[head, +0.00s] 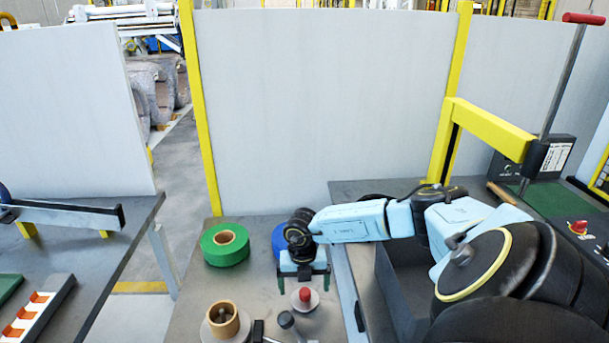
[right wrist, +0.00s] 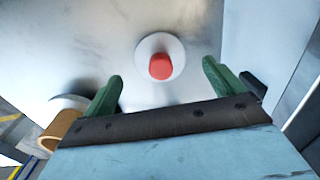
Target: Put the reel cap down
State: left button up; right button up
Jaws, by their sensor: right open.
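The reel cap, a pale disc with a red knob (head: 305,295), lies on the grey table near the bottom middle of the head view. It also shows in the right wrist view (right wrist: 160,64), flat on the table. My right gripper (head: 304,284) is open, its green fingers apart on either side of the cap, seen from above. In the right wrist view the fingers (right wrist: 162,76) do not touch the knob, and nothing is held between them. My left gripper is not in view.
A green tape roll (head: 225,245) lies to the left, and a blue roll (head: 279,240) is partly hidden behind my right arm. A spindle with a tan core (head: 223,320) stands at front left. A dark-knobbed handle (head: 286,319) is close to the cap. A dark bin (head: 402,290) is to the right.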

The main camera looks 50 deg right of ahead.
aim_at(303, 291)
notch_tip(303, 291, up, 9)
jog(key=shift+p, duration=0.3)
